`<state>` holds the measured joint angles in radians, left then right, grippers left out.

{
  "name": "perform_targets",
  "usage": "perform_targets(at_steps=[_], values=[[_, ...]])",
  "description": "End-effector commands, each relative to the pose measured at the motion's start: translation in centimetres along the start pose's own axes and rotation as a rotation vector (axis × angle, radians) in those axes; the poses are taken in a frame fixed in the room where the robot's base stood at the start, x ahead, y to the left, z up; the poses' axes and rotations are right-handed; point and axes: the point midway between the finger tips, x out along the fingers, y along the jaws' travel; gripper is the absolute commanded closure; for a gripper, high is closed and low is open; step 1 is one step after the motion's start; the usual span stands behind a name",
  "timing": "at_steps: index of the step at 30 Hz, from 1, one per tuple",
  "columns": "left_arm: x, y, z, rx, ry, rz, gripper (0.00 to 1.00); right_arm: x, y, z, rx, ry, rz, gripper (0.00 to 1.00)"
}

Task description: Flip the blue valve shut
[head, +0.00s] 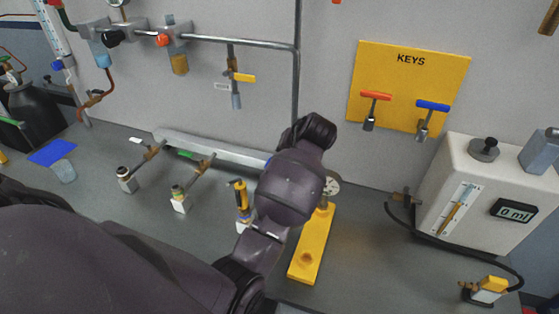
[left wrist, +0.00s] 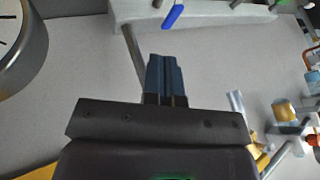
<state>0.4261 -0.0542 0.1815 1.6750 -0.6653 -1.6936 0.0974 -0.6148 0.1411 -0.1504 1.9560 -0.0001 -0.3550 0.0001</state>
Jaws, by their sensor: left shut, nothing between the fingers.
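The blue valve's lever (left wrist: 172,16) shows at the top middle of the left wrist view, beside the pale manifold bar (left wrist: 200,10). In the head view only a small bit of blue (head: 268,163) shows at the bar's right part; my left arm hides the rest. My left gripper (left wrist: 166,62) is shut and empty, its two dark blue fingers together. In the wrist picture its tips lie below the lever, with a visible gap. In the head view the fingers are hidden behind my own wrist. My right gripper is not in view.
A green lever (head: 186,154) and a yellow-handled valve (head: 240,192) sit left of my arm. A round dial (left wrist: 20,45) and a yellow base plate (head: 314,245) are close by. A yellow KEYS board (head: 400,65) holds red and blue T-handles. A white metering box (head: 470,165) stands right.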

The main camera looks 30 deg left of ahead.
Motion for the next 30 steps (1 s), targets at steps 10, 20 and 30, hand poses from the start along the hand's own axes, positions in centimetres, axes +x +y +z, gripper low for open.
perform_targets(at_steps=[10, 20, 30], values=[[0.4, 0.0, 0.0, 0.001, 0.002, 0.0, 1.0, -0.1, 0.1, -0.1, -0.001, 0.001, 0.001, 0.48], [5.0, 0.0, 0.0, 0.003, 0.0, -0.001, 1.0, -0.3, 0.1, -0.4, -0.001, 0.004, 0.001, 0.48], [9.3, 0.0, -0.1, 0.002, 0.002, 0.0, 1.0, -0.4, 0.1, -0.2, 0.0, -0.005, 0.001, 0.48]])
